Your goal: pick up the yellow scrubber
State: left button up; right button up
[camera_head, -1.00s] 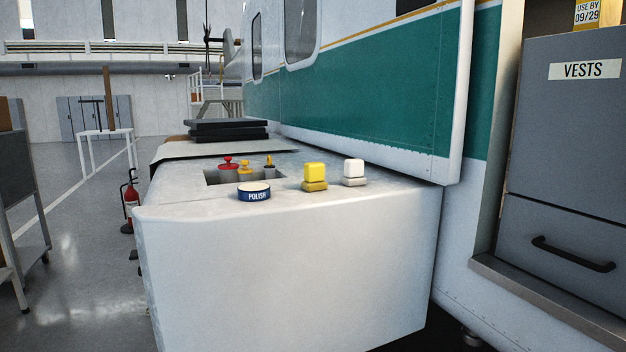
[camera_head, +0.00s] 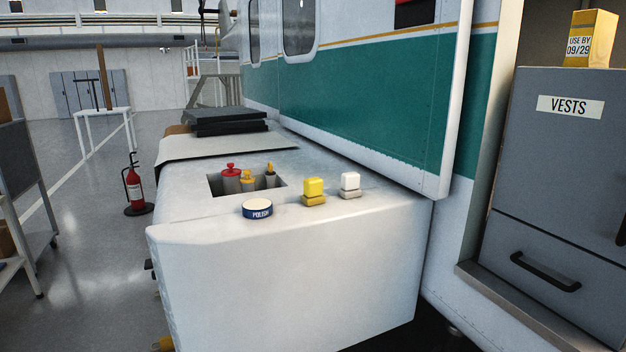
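The yellow scrubber (camera_head: 313,190) stands on the grey-white top of the sponson-like ledge (camera_head: 290,255) beside the helicopter, near its front edge. It has a bright yellow block on a darker yellow base. A similar white scrubber (camera_head: 350,184) stands just to its right. A round blue tin marked POLISH (camera_head: 257,210) sits to its left. Neither of my grippers shows in the head view.
A recess in the ledge holds several red and yellow-topped items (camera_head: 247,179). Dark flat pads (camera_head: 225,122) lie farther back. A grey VESTS cabinet (camera_head: 565,165) with a yellow box (camera_head: 590,38) on top stands right. A fire extinguisher (camera_head: 135,185) stands on the floor at left.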

aim_at(312, 196)
jog(key=i+j+z, duration=0.4)
jog(key=i+j, duration=0.15)
jog(key=i+j+z, duration=0.4)
jog(key=i+j, duration=0.15)
jog(key=j, duration=0.2)
